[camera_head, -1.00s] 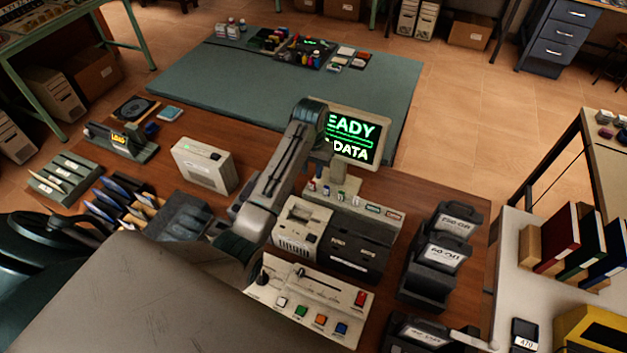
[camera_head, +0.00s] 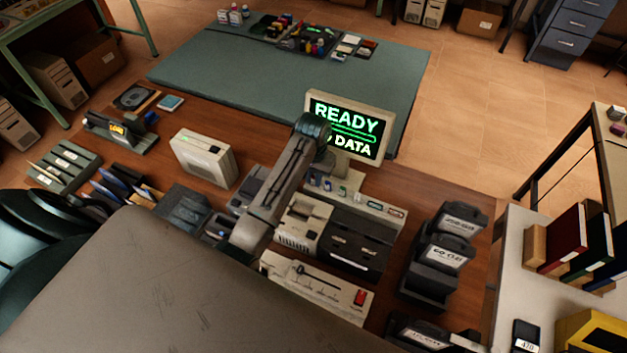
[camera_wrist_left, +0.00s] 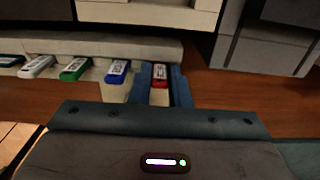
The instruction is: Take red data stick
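The red data stick (camera_wrist_left: 160,84) stands in a cream holder (camera_wrist_left: 160,97) between the two blue-grey fingers of my left gripper (camera_wrist_left: 161,82), seen in the left wrist view. The fingers hug its sides with no clear gap, and it still looks seated in its slot. To its left in that view stand a blue stick (camera_wrist_left: 118,72), a green stick (camera_wrist_left: 74,68) and a white stick (camera_wrist_left: 37,66). In the head view my left arm crosses in front of the holder (camera_head: 385,210) and hides the gripper and red stick. My right gripper is not in view.
A monitor (camera_head: 345,115) reading "READY" and "DATA" stands behind the holder. A cream-and-dark machine (camera_head: 355,245) and a control panel (camera_head: 310,285) stand in front. Black holders (camera_head: 440,260) stand to the right. Bare wood (camera_head: 400,180) shows right of the monitor.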

